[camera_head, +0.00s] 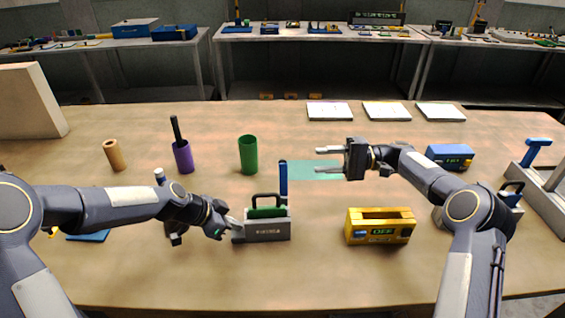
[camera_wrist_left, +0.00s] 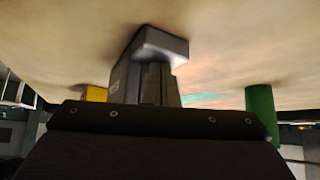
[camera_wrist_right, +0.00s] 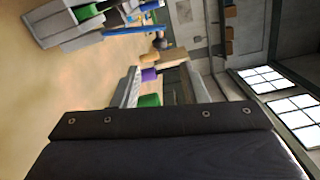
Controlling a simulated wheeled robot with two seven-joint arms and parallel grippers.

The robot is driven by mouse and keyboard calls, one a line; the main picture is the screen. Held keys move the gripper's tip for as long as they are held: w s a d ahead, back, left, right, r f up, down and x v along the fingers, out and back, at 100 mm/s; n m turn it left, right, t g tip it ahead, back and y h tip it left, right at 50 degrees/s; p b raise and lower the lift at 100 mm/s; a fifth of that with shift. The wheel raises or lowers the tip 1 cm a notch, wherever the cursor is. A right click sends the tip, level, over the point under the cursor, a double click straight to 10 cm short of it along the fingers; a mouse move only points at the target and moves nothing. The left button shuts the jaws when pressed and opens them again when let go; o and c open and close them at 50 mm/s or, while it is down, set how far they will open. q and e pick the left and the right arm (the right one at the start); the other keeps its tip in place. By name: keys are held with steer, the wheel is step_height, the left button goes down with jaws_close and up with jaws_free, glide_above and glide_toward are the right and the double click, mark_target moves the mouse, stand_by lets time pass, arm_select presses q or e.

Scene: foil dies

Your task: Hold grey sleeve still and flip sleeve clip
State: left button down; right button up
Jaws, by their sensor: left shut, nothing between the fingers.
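The grey sleeve (camera_head: 268,229) stands on the table at centre, with a green piece and a black handle on top. A blue bar (camera_head: 283,180) stands upright at its right back corner; I cannot tell whether this is the clip. My left gripper (camera_head: 236,229) is shut and empty, its tips close to the sleeve's left end; contact is unclear. In the left wrist view the sleeve (camera_wrist_left: 160,43) is right ahead of the fingers. My right gripper (camera_head: 322,164) is open and empty, above the table behind and right of the sleeve. The right wrist view shows the sleeve (camera_wrist_right: 62,24) at upper left.
A yellow box (camera_head: 379,229) stands right of the sleeve. A green cup (camera_head: 248,155), a purple cup (camera_head: 183,157) and a tan tube (camera_head: 115,155) stand behind left. A teal mat (camera_head: 305,170) lies behind the sleeve. A blue box (camera_head: 450,156) is at right.

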mark_target(282, 162)
steer(key=a, duration=1.1)
steer(key=shift+s+a, duration=0.2)
steer(key=shift+s, duration=0.2)
jaws_close()
